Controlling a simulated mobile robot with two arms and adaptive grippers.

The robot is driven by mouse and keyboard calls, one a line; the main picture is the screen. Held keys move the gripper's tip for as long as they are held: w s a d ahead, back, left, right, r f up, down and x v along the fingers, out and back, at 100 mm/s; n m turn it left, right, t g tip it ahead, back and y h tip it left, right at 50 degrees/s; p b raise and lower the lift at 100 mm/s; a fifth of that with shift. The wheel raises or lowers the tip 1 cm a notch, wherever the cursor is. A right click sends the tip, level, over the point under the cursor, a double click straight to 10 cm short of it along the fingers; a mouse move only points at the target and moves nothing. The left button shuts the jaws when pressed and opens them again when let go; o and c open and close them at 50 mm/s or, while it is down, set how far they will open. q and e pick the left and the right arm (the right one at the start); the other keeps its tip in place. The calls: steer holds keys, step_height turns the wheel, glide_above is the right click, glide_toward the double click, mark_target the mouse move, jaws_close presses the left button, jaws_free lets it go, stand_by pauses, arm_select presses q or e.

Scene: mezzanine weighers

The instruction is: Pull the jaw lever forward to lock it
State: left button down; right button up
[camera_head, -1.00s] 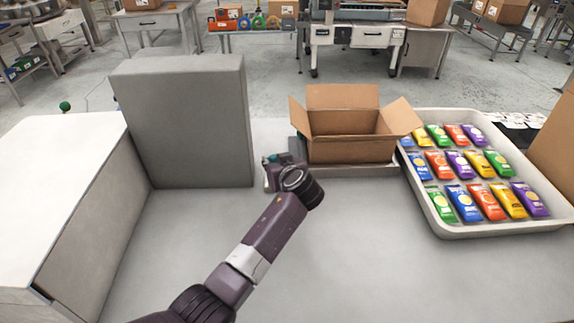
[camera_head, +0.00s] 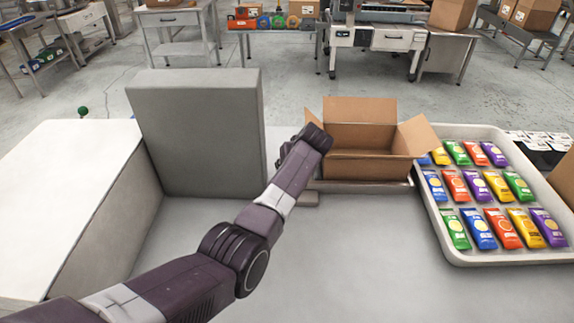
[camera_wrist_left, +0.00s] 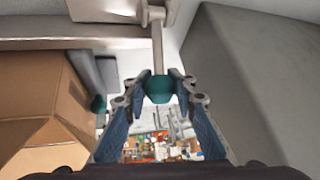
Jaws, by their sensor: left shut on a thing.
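The jaw lever (camera_wrist_left: 157,42) shows in the left wrist view as a grey rod with a teal knob (camera_wrist_left: 158,90) at its end, joined to a light grey bracket (camera_wrist_left: 105,10). My left gripper (camera_wrist_left: 159,88) has its blue-grey fingers on both sides of the knob and is shut on it. In the head view my left arm reaches in from the lower left, and its wrist hides the gripper and the lever beside the open carton. My right gripper is not in view.
The open carton (camera_head: 360,165) stands right of my wrist. A tall grey block (camera_head: 200,130) and a white cabinet (camera_head: 70,190) stand to the left. A white tray (camera_head: 455,250) of colourful packets lies at the right. The front of the grey tabletop (camera_head: 380,260) is clear.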

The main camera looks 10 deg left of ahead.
arm_select(q)
steer(key=shift+w, duration=0.4)
steer(key=shift+r, duration=0.15)
steer(key=c, duration=1.9)
jaws_free()
steer(key=shift+w, duration=0.1)
steer(key=shift+o, duration=1.4)
steer(key=shift+d, duration=0.15)
steer(key=shift+s, duration=0.2)
steer(key=shift+s, duration=0.1)
steer(key=v, duration=0.7)
